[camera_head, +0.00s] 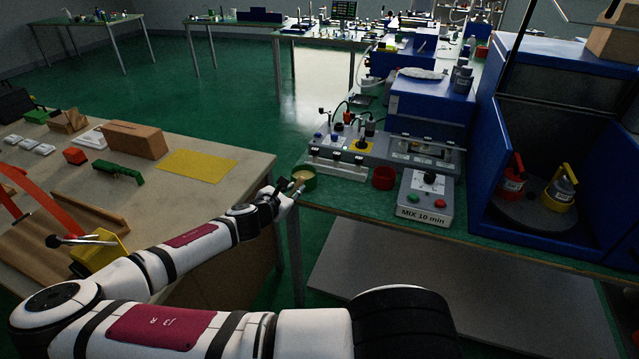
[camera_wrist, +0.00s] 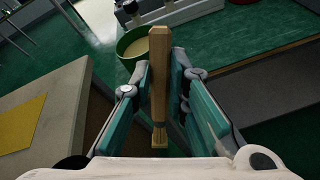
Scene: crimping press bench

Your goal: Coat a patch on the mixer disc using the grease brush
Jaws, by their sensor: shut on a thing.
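My gripper (camera_wrist: 161,84) is shut on the grease brush (camera_wrist: 160,60), a square wooden stick gripped between the teal finger pads. Its narrower, banded end points toward the bottom of the wrist view. In the head view my gripper (camera_head: 278,194) is small and dark, at the left end of the green bench, and the brush is hard to make out there. A green pot with tan contents (camera_head: 303,177) stands just beyond it; the pot also shows in the wrist view (camera_wrist: 134,46). The grey mixer disc (camera_head: 525,218) lies inside the blue cabinet at right, bearing a red and a yellow container.
A control box marked "MIX 10 min" (camera_head: 426,197) and a red cup (camera_head: 383,177) stand between the pot and the blue cabinet (camera_head: 562,95). A wooden table with a yellow sheet (camera_head: 196,165) is at left. A gap separates the table and bench.

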